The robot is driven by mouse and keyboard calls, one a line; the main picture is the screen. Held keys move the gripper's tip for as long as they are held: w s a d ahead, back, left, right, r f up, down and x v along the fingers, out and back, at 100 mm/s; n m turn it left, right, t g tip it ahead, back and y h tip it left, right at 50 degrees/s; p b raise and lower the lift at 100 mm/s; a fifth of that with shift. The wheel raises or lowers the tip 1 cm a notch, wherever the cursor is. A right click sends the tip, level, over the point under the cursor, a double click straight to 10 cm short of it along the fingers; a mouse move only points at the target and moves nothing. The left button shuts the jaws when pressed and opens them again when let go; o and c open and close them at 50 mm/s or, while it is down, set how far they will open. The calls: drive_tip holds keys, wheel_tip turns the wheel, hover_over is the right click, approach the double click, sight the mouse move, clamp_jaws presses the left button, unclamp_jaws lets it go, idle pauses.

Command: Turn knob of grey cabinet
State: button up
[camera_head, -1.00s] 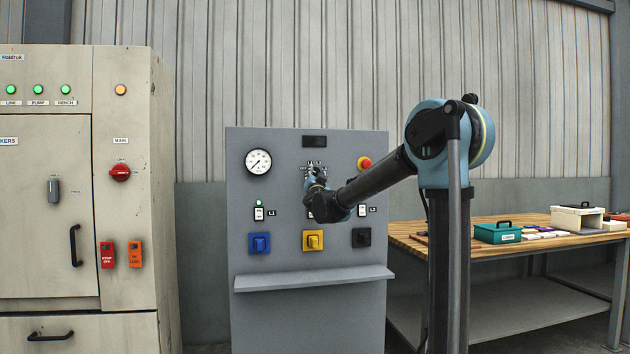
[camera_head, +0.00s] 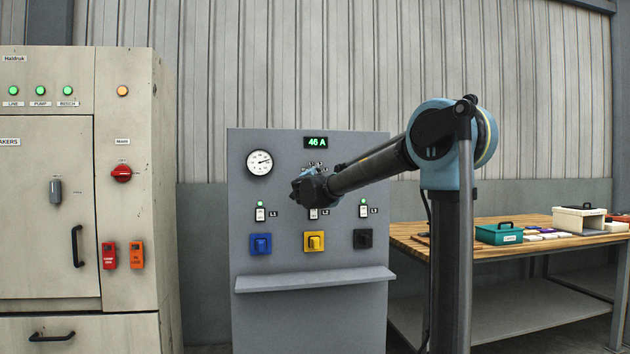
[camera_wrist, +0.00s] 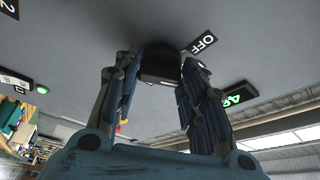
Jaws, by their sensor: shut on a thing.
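The grey cabinet (camera_head: 250,225) stands in the middle of the head view. My gripper (camera_head: 308,190) is at its front face, below the lit display (camera_head: 316,142) that reads 46 A. In the wrist view my gripper (camera_wrist: 160,72) has a finger on each side of a black knob (camera_wrist: 159,62) and is shut on it. An OFF label (camera_wrist: 204,41) is beside the knob. In the head view my gripper and arm hide the knob and part of its labels.
A round gauge (camera_head: 260,162), switches and blue (camera_head: 260,244), yellow (camera_head: 314,241) and black (camera_head: 363,239) knobs are on the same face, above a shelf (camera_head: 315,279). A beige cabinet (camera_head: 135,200) stands left, a wooden workbench (camera_head: 465,240) right.

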drive_tip(key=shift+d, duration=0.2)
idle(0.3)
drive_tip(key=o, duration=1)
drive_tip(key=shift+f, duration=0.1)
drive_tip(key=shift+c, duration=0.2)
drive_tip(key=shift+o, duration=0.5)
drive_tip(key=shift+s+a, duration=0.1)
drive_tip(key=s+f, duration=0.2)
drive_tip(key=s, duration=0.9)
drive_tip(key=shift+s+a, duration=0.25)
drive_tip(key=shift+a, duration=0.15)
